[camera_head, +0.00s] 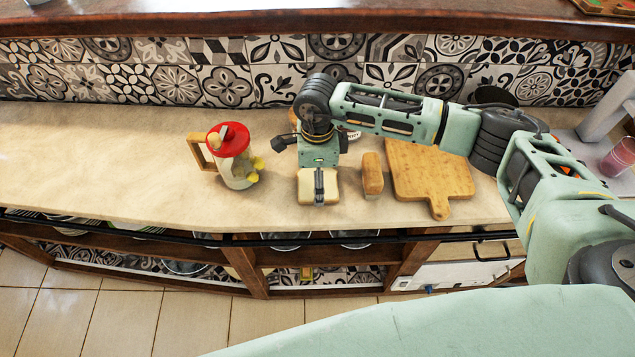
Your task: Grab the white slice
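The white slice (305,188) is a pale, squarish bread slice with a brown crust edge, near the front of the counter. My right gripper (319,188) points down over it, with its dark fingers across the slice's right half. I cannot tell whether the fingers are open or closed on it, or whether the slice is off the counter. My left gripper is not in view.
A brown bread piece (372,174) stands just right of the slice. A wooden cutting board (430,172) lies further right. A jug with a red lid (236,165) stands to the left. The counter's far left (90,160) is clear. A tiled wall closes the back.

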